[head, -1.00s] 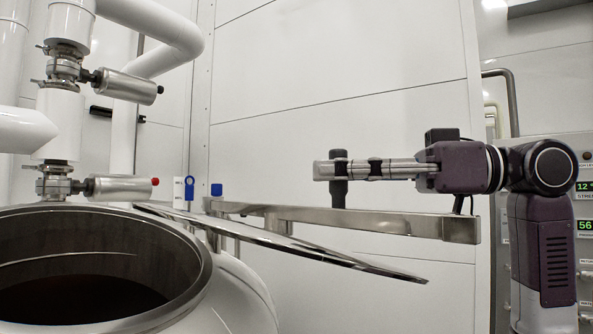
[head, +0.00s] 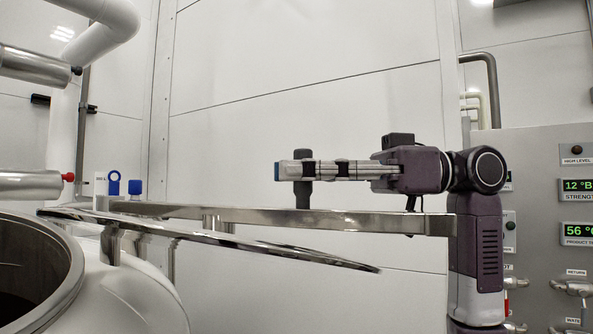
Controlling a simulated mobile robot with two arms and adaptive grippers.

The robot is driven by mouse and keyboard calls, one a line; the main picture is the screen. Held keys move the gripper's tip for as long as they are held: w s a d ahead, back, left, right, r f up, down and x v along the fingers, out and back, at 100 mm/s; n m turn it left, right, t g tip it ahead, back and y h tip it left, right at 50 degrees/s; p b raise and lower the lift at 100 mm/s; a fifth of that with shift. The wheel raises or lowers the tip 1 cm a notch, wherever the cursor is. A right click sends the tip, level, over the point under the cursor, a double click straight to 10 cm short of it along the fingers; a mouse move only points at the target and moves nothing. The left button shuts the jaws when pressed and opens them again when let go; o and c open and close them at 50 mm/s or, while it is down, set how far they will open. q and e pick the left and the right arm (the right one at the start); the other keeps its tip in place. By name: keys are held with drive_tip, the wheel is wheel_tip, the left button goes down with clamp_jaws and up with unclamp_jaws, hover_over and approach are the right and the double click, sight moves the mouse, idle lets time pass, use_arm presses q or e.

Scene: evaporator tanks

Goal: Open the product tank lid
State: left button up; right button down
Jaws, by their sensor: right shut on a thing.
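The product tank (head: 125,285) is at the lower left, and part of its round, dark opening (head: 28,290) shows uncovered. The shiny metal lid (head: 215,238) is swung out to the right of the opening, seen nearly edge-on. It hangs under a metal swing arm (head: 350,218) that reaches right from the tank. A dark upright handle (head: 303,194) stands on this arm. My right gripper (head: 290,170) comes from the right and is shut on the handle, its fingers level. My left gripper is not in view.
White pipes (head: 100,30) with valve actuators (head: 30,185) stand at the left above the tank. A blue-topped fitting (head: 134,188) is by the arm's pivot. A control panel (head: 560,200) with green displays is at the right. A white wall (head: 300,80) is behind.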

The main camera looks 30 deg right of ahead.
drive_tip(key=shift+d, duration=0.1)
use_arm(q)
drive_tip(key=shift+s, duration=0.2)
use_arm(e)
drive_tip(key=c, duration=2.3)
unclamp_jaws()
drive_tip(key=o, duration=0.3)
drive_tip(key=shift+s, duration=0.1)
drive_tip(key=shift+o, duration=1)
drive_tip(key=shift+s+d+r, duration=0.1)
drive_tip(key=shift+s+d, duration=0.15)
drive_tip(key=shift+d, duration=0.05)
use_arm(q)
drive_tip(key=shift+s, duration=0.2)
use_arm(e)
drive_tip(key=shift+w+a, duration=0.1)
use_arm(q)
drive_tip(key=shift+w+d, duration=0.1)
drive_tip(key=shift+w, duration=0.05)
use_arm(e)
drive_tip(key=v, duration=1.2)
